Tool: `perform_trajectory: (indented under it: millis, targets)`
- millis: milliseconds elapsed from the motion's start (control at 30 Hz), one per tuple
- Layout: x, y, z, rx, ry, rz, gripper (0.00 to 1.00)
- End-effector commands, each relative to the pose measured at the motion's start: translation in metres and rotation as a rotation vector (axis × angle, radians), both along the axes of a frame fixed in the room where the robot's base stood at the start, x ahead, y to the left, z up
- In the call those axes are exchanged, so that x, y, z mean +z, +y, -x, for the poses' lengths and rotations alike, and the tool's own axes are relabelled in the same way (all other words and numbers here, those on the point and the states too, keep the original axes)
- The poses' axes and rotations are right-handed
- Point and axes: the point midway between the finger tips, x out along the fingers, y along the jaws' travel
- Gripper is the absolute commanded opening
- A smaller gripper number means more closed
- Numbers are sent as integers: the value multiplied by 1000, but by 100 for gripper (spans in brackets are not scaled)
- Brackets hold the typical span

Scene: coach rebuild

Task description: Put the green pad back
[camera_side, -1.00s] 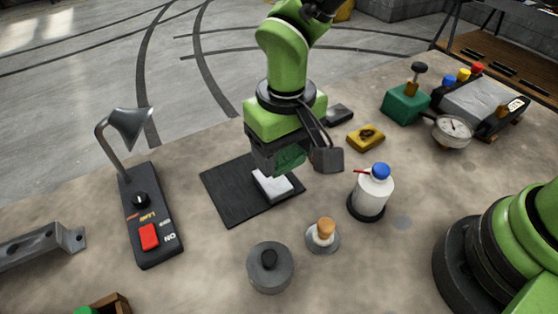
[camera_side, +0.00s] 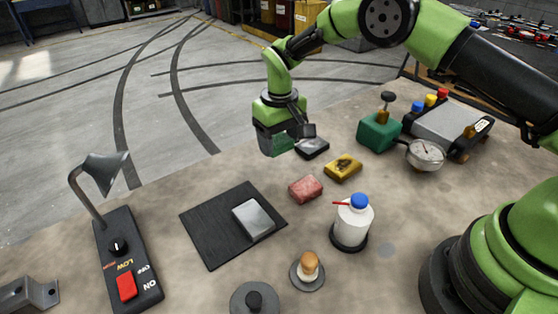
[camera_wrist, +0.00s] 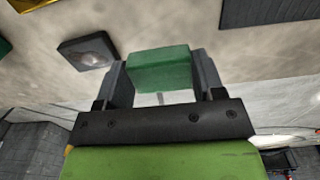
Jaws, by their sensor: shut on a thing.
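My gripper (camera_side: 279,138) is shut on the green pad (camera_side: 283,146) and holds it near the table's far edge, just left of a dark pad (camera_side: 312,148). In the wrist view the green pad (camera_wrist: 158,66) sits between the two fingers and looks clear of the tabletop. The dark pad (camera_wrist: 88,51) shows to its left there. I cannot tell the exact height of the green pad. A red pad (camera_side: 306,189) and a yellow pad (camera_side: 343,167) with a dark mark lie nearby. A pale grey block (camera_side: 254,220) lies on a black mat (camera_side: 208,226).
A white bottle (camera_side: 353,218) with a blue cap, a small wooden-knobbed piece (camera_side: 308,266) and a grey lidded pot (camera_side: 254,300) stand in front. A lamp with a switch box (camera_side: 128,262) is left. A green box (camera_side: 379,131) and gauge (camera_side: 425,154) stand right.

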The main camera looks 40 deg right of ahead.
Motion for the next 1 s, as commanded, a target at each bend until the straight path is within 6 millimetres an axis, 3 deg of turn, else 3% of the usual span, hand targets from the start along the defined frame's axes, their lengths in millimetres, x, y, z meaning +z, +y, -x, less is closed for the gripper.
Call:
perform_trajectory:
  millis: [400,800,833,900,933,1000]
  targets:
    - [-52,0,0,-1,-1,1,40]
    - [-57,1,0,-2,-3,1,40]
    - [-57,1,0,-2,-3,1,65]
    - [-57,1,0,-2,-3,1,81]
    - [-57,1,0,-2,-3,1,88]
    - [-57,1,0,-2,-3,1,88]
